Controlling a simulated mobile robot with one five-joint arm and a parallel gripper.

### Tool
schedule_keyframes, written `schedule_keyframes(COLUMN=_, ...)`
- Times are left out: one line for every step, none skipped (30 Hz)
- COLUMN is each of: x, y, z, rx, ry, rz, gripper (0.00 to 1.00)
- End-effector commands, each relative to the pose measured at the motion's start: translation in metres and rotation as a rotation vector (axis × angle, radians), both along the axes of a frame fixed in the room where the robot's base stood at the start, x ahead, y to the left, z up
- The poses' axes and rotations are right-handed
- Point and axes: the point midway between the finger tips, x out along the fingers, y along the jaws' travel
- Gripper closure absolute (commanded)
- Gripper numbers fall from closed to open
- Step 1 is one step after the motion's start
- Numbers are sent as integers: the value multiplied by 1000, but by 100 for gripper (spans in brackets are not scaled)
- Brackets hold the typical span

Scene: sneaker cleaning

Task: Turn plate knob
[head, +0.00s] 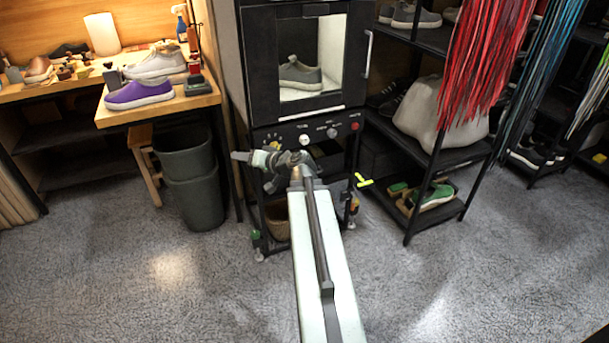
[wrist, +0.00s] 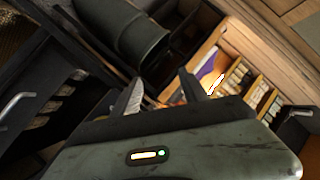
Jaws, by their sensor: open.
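A black cabinet has a control panel (head: 318,122) under its window, with a white knob (head: 304,139), a grey knob (head: 332,132) and a red knob (head: 355,126). I cannot tell which one is the plate knob. My gripper (head: 238,156) is in front of the panel's lower left, pointing left and apart from the knobs. In the wrist view my gripper (wrist: 163,93) is open with nothing between its fingers. No knob shows in the wrist view.
A grey-green bin (head: 190,190) stands left of the cabinet, below a wooden bench (head: 160,108) with a purple shoe (head: 138,93). A black shelf rack (head: 440,155) stands at right. A wooden compartment tray (wrist: 232,70) shows in the wrist view. The front floor is clear.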

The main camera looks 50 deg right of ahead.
Motion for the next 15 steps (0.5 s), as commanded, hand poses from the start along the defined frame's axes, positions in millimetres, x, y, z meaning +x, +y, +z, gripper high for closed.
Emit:
schedule_keyframes(x=-14, y=-46, z=-35, rx=10, ry=-73, rz=-98, gripper=48)
schedule_keyframes(x=-23, y=-71, z=-37, rx=16, ry=-117, rz=-155, gripper=48)
schedule_keyframes(x=-36, y=-102, z=-39, rx=21, ry=-168, rz=-226, gripper=48)
schedule_keyframes(x=-47, y=-123, z=-41, rx=23, ry=-202, rz=-276, gripper=48)
schedule_keyframes(x=-57, y=-141, z=-42, rx=25, ry=-230, rz=-322, gripper=48)
schedule_keyframes(x=-70, y=-162, z=-43, rx=29, ry=-263, rz=-375, gripper=48)
schedule_keyframes(x=-78, y=-175, z=-44, rx=30, ry=-283, rz=-407, gripper=48)
schedule_keyframes(x=-86, y=-186, z=-44, rx=33, ry=-300, rz=-438, gripper=48)
schedule_keyframes(x=-94, y=-197, z=-44, rx=35, ry=-316, rz=-466, gripper=48)
schedule_keyframes(x=-99, y=-203, z=-43, rx=35, ry=-325, rz=-483, gripper=48)
schedule_keyframes(x=-102, y=-208, z=-42, rx=38, ry=-332, rz=-495, gripper=48)
schedule_keyframes(x=-105, y=-211, z=-41, rx=38, ry=-337, rz=-505, gripper=48)
schedule_keyframes(x=-106, y=-212, z=-40, rx=38, ry=-339, rz=-509, gripper=48)
schedule_keyframes(x=-106, y=-213, z=-39, rx=38, ry=-341, rz=-510, gripper=48)
schedule_keyframes(x=-105, y=-213, z=-38, rx=38, ry=-341, rz=-510, gripper=48)
